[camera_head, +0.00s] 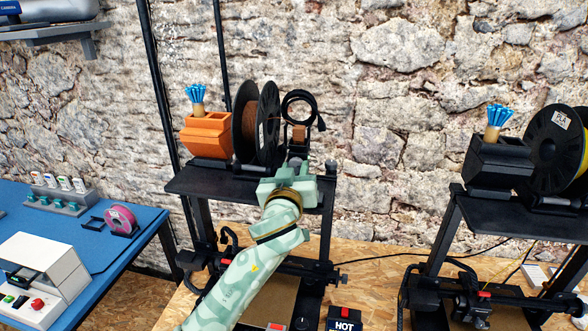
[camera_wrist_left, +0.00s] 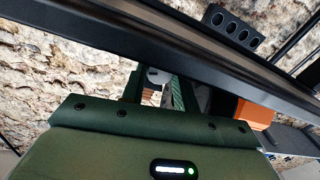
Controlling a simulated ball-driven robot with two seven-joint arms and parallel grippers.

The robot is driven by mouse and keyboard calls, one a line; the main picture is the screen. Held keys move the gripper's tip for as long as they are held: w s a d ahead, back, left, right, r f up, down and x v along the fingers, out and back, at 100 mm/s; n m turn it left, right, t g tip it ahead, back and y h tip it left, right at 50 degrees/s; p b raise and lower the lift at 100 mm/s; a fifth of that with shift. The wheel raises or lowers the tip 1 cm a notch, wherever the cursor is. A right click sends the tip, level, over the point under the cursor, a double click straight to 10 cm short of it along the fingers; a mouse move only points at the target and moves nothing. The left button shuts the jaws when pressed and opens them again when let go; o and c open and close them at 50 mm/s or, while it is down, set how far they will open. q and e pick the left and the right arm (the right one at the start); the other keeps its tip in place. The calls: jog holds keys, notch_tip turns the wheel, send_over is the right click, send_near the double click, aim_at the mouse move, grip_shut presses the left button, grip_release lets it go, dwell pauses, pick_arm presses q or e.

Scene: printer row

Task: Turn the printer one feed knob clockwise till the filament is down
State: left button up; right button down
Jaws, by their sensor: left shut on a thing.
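The left printer (camera_head: 318,250) has a black top shelf (camera_head: 205,184) with a brown filament spool (camera_head: 249,122) standing on it. My left gripper (camera_head: 291,168) is at the front edge of that shelf, just right of the spool. It is shut on a small part, probably the feed knob, mostly hidden by the gripper and wrist. In the left wrist view a small pale grey round part (camera_wrist_left: 157,75) shows between the fingers. The filament's end and the knob's angle cannot be made out. My right gripper is not in view.
An orange box (camera_head: 206,136) with blue-tipped tools stands left of the spool. A second printer (camera_head: 480,225) stands at right. A blue table (camera_head: 70,232) is at left, and a "HOT" sign (camera_head: 345,321) is in front.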

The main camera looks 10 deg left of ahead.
pick_arm(q)
jog(key=m+p, duration=0.2)
jog(key=m, duration=0.2)
jog(key=shift+m, duration=0.7)
jog(key=o, duration=1)
jog(key=shift+f+p, duration=0.1)
jog(key=shift+p, duration=0.2)
